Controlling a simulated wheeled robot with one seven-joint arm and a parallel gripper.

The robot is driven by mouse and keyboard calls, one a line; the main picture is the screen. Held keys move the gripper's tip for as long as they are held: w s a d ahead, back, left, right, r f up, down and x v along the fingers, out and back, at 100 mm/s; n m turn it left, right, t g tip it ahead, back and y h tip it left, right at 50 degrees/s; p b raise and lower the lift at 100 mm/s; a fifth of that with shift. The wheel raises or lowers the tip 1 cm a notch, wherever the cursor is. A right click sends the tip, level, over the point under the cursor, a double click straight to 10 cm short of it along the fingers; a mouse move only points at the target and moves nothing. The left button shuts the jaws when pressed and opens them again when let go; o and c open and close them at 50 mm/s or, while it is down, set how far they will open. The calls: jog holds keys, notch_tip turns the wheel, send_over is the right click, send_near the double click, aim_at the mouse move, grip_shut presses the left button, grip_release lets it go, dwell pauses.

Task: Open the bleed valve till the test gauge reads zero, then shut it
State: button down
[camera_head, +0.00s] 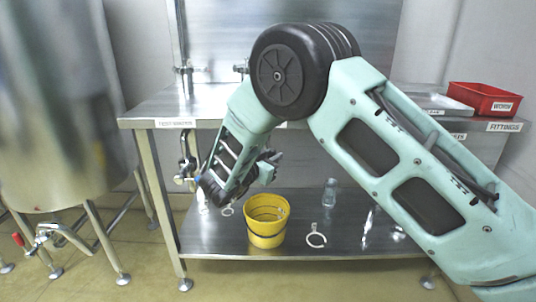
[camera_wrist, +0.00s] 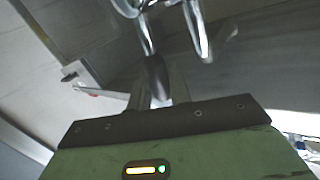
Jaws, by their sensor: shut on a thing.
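In the wrist view, my gripper (camera_wrist: 158,97) is shut on a dark-ended metal lever (camera_wrist: 155,72). The lever runs up to shiny curved metal fittings (camera_wrist: 198,30) at the top edge. A metal pipe with a valve fitting (camera_head: 187,165) hangs below the bench's left end, close beside my wrist. I cannot make out a test gauge or its reading in either view.
A steel bench (camera_head: 150,107) has a lower shelf (camera_head: 350,245) with a yellow bucket (camera_head: 266,232), a white ring-shaped piece (camera_head: 316,241) and a clear bottle (camera_head: 330,193). A red bin (camera_head: 483,99) sits at the bench's right. A tank with a red-handled valve (camera_head: 18,239) stands left.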

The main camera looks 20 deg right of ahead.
jog(key=s+d+f+m+y+b, duration=0.2)
jog(key=d+f+m+y+b, duration=0.4)
jog(key=f+m+y+b, duration=0.2)
jog(key=shift+f+m+y+b, duration=0.2)
jog(key=shift+m+y+b, duration=0.5)
jog(key=shift+b, duration=0.6)
jog(key=shift+s, duration=0.1)
jog(key=c, duration=1.3)
grip_release()
jog(key=shift+c, duration=0.2)
